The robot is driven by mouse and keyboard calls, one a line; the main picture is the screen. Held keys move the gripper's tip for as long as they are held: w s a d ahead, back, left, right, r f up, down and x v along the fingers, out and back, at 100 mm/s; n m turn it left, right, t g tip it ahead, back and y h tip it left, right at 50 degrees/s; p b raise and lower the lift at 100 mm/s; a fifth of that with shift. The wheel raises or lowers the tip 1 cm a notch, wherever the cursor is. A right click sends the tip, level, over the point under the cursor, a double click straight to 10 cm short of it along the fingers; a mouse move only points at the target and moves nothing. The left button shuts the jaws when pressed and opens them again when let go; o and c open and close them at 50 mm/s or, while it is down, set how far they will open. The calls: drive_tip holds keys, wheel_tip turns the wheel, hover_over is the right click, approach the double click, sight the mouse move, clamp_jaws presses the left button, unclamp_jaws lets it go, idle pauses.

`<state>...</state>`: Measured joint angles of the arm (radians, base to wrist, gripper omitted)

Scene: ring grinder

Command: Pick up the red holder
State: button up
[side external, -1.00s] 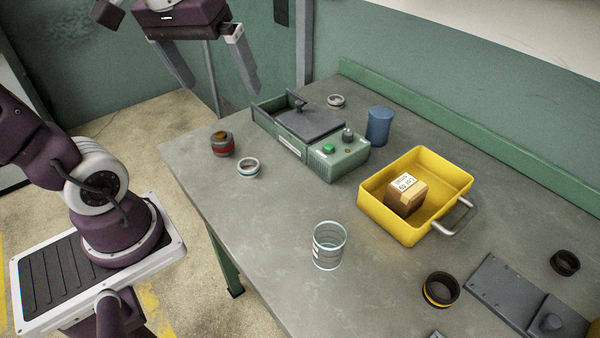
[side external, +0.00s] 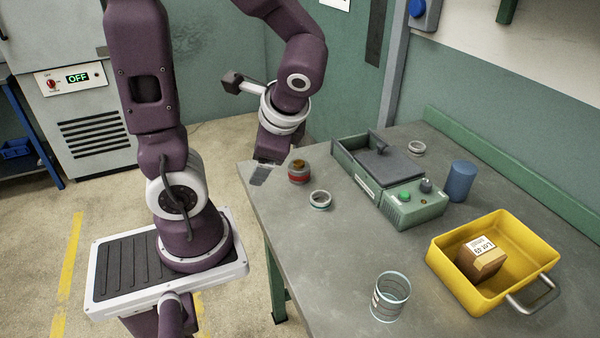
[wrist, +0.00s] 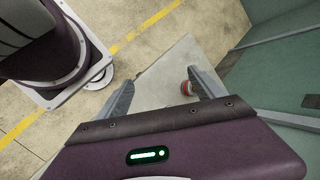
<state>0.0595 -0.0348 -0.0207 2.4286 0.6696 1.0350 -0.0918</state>
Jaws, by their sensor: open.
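The red holder (side external: 299,172) is a small dark round piece with a red band, standing near the table's left edge in the side view. In the wrist view the red holder (wrist: 187,88) shows close to the inner side of the right finger, partly hidden by it. My gripper (side external: 261,173) is low over the table's corner, just left of the holder and apart from it. In the wrist view my gripper (wrist: 162,78) has its two fingers wide apart with nothing held.
A white-and-teal ring (side external: 320,199) sits close to the holder on the right. The green grinder box (side external: 415,208) stands beyond it. A blue cylinder (side external: 460,181), a yellow bin (side external: 470,285) and a clear cup (side external: 390,296) are farther right.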

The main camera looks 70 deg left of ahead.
sight(300, 166)
drive_tip(key=w+a+f+m+t+y, duration=0.1)
drive_tip(key=w+a+f+m+y, duration=0.1)
drive_tip(key=w+a+f+m, duration=0.1)
drive_tip(key=w+a+f+m+t+y, duration=0.1)
drive_tip(key=w+a+f+m+y, duration=0.1)
drive_tip(key=w+f+m, duration=0.3)
drive_tip(key=w+a+f+m+t+y, duration=0.1)
drive_tip(key=w+a+f+m+y, duration=0.1)
drive_tip(key=w+a+f+m, duration=0.2)
drive_tip(key=shift+a+f+m+t+y, duration=0.2)
drive_tip(key=shift+f+m, duration=0.15)
drive_tip(key=shift+m, duration=0.45)
drive_tip(key=shift+a+f+m+t+y, duration=0.2)
drive_tip(key=shift+f+m, duration=0.1)
drive_tip(key=shift+m, duration=0.5)
drive_tip(key=shift+w+a+f, duration=0.15)
drive_tip(key=shift+f, duration=0.2)
drive_tip(key=x, duration=0.6)
drive_tip(key=shift+a+f, duration=0.15)
drive_tip(key=shift+f, duration=0.3)
clamp_jaws()
